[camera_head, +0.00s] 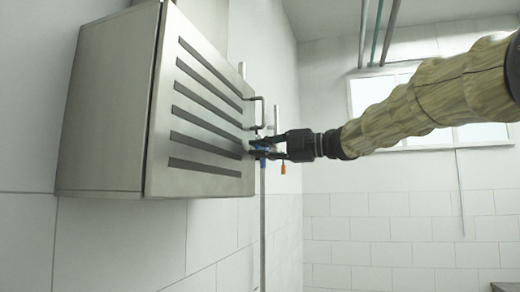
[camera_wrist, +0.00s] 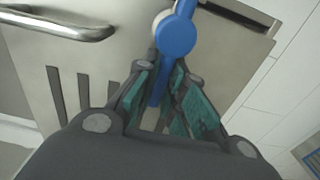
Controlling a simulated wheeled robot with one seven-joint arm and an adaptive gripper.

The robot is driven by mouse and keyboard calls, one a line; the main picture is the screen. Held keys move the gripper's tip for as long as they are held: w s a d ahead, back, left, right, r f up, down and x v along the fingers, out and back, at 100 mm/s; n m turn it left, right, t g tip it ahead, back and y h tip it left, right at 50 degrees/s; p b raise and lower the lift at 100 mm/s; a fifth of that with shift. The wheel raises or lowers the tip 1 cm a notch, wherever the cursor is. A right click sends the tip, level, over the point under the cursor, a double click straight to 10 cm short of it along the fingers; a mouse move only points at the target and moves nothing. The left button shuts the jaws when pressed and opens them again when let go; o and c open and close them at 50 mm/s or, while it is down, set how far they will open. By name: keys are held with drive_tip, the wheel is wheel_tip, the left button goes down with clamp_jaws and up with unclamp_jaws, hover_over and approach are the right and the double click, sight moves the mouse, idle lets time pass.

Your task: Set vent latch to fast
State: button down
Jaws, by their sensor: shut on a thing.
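The vent latch shows in the wrist view as a blue lever with a round hub (camera_wrist: 177,37) on the metal panel. Its blue arm runs down between my fingers. In the head view a bit of blue (camera_head: 262,148) shows at the panel's right edge, mostly hidden by my gripper (camera_head: 265,150). In the wrist view my gripper (camera_wrist: 158,88) is shut on the blue arm, with teal pads on both sides of it. The latch's setting marks cannot be read.
A metal cabinet (camera_head: 105,110) with a slotted front (camera_head: 200,120) hangs on the tiled wall. A bar handle (camera_head: 256,110) sits above my gripper and shows in the wrist view (camera_wrist: 60,27). A small orange piece (camera_head: 283,168) is just below my gripper. The right side is open.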

drive_tip(key=c, duration=1.5)
unclamp_jaws()
drive_tip(key=shift+d, duration=0.1)
drive_tip(key=v, duration=1.2)
drive_tip(key=shift+w, duration=0.1)
